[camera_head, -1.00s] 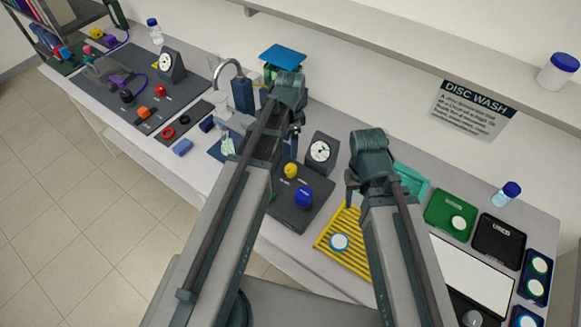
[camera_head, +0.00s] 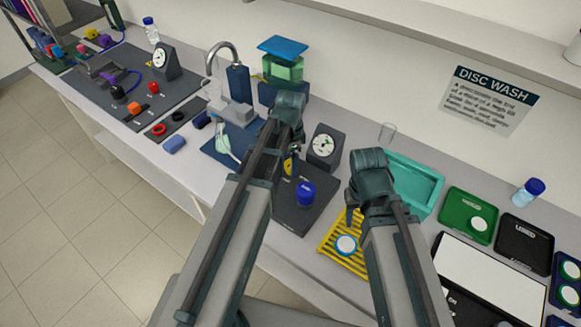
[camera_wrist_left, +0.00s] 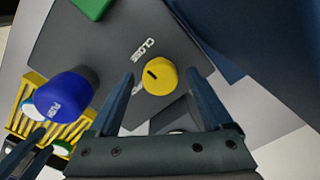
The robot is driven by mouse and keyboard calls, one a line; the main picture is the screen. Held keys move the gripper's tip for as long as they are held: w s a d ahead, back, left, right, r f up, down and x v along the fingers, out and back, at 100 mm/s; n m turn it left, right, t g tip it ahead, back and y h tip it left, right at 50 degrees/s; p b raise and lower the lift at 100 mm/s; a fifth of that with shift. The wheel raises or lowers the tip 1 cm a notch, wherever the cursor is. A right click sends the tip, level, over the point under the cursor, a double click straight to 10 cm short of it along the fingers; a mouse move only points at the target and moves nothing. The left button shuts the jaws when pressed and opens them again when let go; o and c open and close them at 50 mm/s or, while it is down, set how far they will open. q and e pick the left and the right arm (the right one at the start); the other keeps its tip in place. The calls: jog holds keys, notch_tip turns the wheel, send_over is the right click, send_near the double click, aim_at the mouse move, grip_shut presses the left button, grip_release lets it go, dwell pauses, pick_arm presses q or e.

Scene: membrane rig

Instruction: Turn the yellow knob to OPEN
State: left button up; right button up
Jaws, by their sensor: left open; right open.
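The yellow knob (camera_wrist_left: 158,77) stands on a dark panel (camera_wrist_left: 105,40) and has a short black mark on top. In the head view the yellow knob (camera_head: 288,166) is partly hidden by my left arm. My right gripper (camera_head: 353,212) is open and empty above the yellow rack.
A blue PUSH knob (camera_wrist_left: 66,93) stands near the yellow knob. A dial gauge (camera_head: 325,146) is behind the panel. The yellow rack (camera_head: 332,240) holds a white disc (camera_head: 346,245). A teal tray (camera_head: 425,190) lies further right.

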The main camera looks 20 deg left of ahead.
jog(key=shift+f, duration=0.1)
pick_arm(q)
grip_shut()
dwell(0.4)
jog(key=shift+n, duration=0.4)
jog(key=n, duration=0.3)
jog(key=shift+n, duration=0.4)
jog(key=n, duration=0.4)
jog(key=shift+n, duration=0.3)
jog(key=n, duration=0.4)
jog(key=shift+d, duration=0.1)
jog(key=n, duration=0.4)
jog(key=shift+n, duration=0.6)
